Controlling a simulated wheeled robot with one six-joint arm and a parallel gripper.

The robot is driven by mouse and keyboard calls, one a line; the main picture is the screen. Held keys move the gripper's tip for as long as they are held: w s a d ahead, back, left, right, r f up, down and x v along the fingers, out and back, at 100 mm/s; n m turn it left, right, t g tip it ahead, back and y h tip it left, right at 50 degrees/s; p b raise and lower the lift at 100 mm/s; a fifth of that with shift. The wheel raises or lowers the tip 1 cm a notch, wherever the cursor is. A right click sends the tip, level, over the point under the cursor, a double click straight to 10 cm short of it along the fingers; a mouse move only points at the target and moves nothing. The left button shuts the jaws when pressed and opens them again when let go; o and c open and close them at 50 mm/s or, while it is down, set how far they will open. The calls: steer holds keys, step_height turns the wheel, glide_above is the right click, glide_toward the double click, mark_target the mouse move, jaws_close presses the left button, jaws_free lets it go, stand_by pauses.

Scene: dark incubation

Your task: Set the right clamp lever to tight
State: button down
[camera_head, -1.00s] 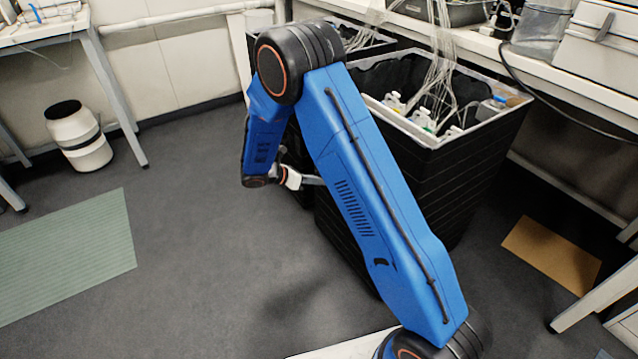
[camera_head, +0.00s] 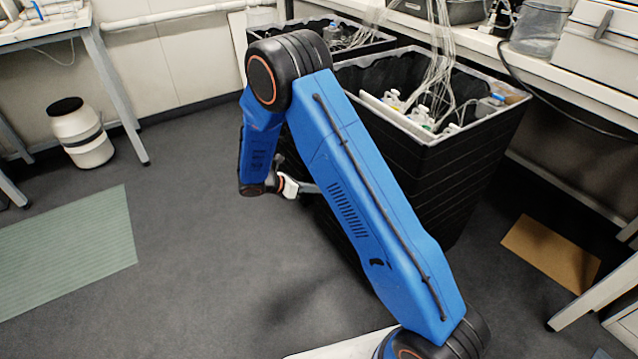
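A large black bin (camera_head: 455,185) stands right of centre, its upper part open. A pale board along its front inner edge carries several small white fittings (camera_head: 420,115) with thin clear tubes rising from them. A small blue-and-white part (camera_head: 496,100) sits at the bin's right rim. I cannot tell which of these, if any, is the right clamp lever, or how a lever is set. My gripper (camera_head: 308,188) is low, left of the bin's front, pointing right. My blue upper arm hides its tip, so its opening and any contact with the bin are unclear.
A second black bin (camera_head: 368,48) stands behind. A bench (camera_head: 470,47) with containers runs along the back right. A white canister (camera_head: 80,133), a green mat (camera_head: 70,250) and a brown mat (camera_head: 552,252) are on the floor.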

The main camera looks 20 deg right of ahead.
steer(key=w+v, duration=0.1)
steer(key=v, duration=0.8)
steer(key=shift+s+a+f, duration=0.1)
steer(key=s+d+r+m+g+y, duration=0.1)
steer(key=s+d+r+m+y, duration=0.2)
steer(key=s+d+r+m, duration=0.6)
steer(key=s+d+r+m+g+y, duration=0.1)
steer(key=s+d+r+m+y, duration=0.35)
steer(key=r, duration=0.75)
steer(key=s+d+r+m+t+y, duration=0.1)
steer(key=s+r+m, duration=0.1)
steer(key=s, duration=0.7)
steer(key=s+d+r+m+t+y, duration=0.1)
steer(key=s+r+m+t+y, duration=0.1)
steer(key=s, duration=0.6)
steer(key=s+d+r+m+t+y, duration=0.1)
steer(key=s+r+m+t, duration=0.1)
steer(key=s+m, duration=0.4)
steer(key=s+r, duration=0.1)
steer(key=s, duration=0.2)
steer(key=shift+s+r, duration=0.2)
steer(key=shift+s, duration=0.2)
